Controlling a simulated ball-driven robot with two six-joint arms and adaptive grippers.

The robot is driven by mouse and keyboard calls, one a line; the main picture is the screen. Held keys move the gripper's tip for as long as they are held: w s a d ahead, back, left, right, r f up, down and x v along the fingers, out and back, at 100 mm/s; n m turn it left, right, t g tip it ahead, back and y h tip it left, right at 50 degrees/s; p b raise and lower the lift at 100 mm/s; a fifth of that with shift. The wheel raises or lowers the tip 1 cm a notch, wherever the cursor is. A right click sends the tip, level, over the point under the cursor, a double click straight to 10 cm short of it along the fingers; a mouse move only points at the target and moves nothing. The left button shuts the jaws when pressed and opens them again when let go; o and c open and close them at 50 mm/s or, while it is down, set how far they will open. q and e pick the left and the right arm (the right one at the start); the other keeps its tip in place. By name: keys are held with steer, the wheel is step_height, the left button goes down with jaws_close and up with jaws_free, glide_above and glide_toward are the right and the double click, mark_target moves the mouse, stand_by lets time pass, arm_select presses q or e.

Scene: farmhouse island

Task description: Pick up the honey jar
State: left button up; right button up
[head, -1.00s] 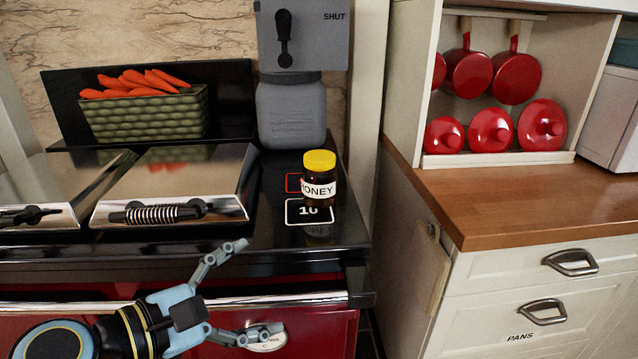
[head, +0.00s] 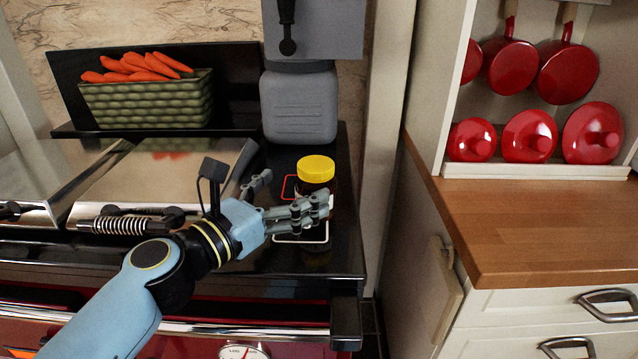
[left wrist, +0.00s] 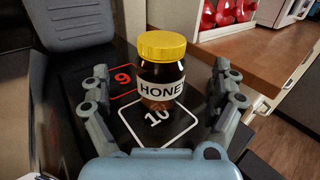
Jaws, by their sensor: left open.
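The honey jar (head: 316,169) has a yellow lid and dark glass, and stands upright on the black stove top. In the head view its lower part is hidden behind my left gripper's fingers. In the left wrist view the honey jar (left wrist: 161,75) shows its white HONEY label, at the back edge of the square marked 10. My left gripper (head: 290,197) is open, just in front of the jar. In the left wrist view its fingers (left wrist: 165,108) stand to either side, with the jar ahead between them and no contact visible. My right gripper is not in view.
A grey container (head: 299,104) stands behind the jar. A green basket of carrots (head: 148,104) sits on the back shelf at left. Shiny hob lids (head: 150,185) lie left of the jar. A wooden counter (head: 530,225) is at right, beyond a gap.

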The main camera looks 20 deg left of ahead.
mark_target(316, 175)
arm_select(q)
steer(key=shift+w+d, duration=0.15)
steer(key=shift+w, duration=0.3)
steer(key=shift+w+d, duration=0.15)
steer(key=shift+w, duration=0.2)
steer(key=x, duration=0.4)
steer(key=shift+w+d+f+p, duration=0.15)
steer(key=shift+w+d+p, duration=0.05)
steer(key=shift+w+p, duration=0.15)
steer(key=shift+s, duration=0.1)
steer(key=c, duration=1.6)
steer(key=shift+c, duration=0.4)
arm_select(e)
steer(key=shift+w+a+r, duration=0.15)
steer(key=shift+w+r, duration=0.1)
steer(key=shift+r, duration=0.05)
